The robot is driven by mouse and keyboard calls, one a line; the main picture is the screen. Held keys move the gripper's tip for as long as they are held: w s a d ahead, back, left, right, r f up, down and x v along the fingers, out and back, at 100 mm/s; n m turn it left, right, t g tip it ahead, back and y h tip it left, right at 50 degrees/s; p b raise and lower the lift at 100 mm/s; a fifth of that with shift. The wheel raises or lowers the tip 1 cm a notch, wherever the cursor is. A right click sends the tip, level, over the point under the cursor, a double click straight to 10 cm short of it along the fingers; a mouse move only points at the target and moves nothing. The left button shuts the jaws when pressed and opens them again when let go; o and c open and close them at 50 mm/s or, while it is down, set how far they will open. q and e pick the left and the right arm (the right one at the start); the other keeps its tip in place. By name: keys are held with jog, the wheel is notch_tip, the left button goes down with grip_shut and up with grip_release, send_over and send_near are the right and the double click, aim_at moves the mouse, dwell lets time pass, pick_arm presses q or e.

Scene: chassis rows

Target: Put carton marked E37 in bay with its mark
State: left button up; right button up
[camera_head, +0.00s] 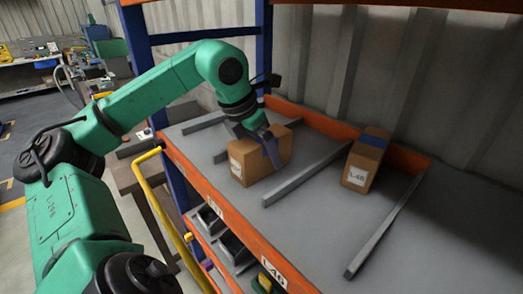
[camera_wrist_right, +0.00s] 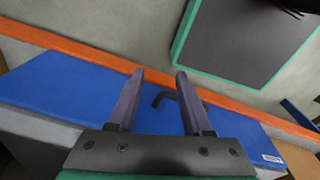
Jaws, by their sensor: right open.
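A brown carton (camera_head: 262,168) sits upright on the grey shelf in the head view, with a white label on its near end too small to read surely. My left gripper (camera_head: 256,144) is over it from above, one finger against its right side and the other partly hidden behind it; it appears shut on the carton. The carton stands in the bay between two grey dividers, above a rim label (camera_head: 215,209) that I cannot read clearly. My right gripper (camera_wrist_right: 156,100) is open and empty in the right wrist view, fingers apart.
A brown carton marked L46 (camera_head: 362,164) with blue tape stands in the bay to the right, above the L46 rim label (camera_head: 273,271). Low grey dividers (camera_head: 307,174) part the bays. The right wrist view shows a blue surface (camera_wrist_right: 62,88) and a green-edged grey panel (camera_wrist_right: 245,40).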

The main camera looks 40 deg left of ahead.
aim_at(235, 150)
pick_arm(q)
jog(key=shift+r, duration=0.45)
jog(key=p+v, duration=0.1)
jog(key=v, duration=0.2)
jog(key=shift+a+r, duration=0.1)
jog(key=shift+r, duration=0.05)
jog(key=s+b, duration=0.6)
jog(key=shift+a+b, duration=0.15)
jog(key=shift+b, duration=0.15)
jog(key=s+b, duration=0.3)
jog(key=s, duration=0.3)
jog(key=shift+s+a+r, duration=0.25)
jog(key=shift+s+r, duration=0.1)
jog(key=shift+r, duration=0.1)
jog(key=shift+w, duration=0.1)
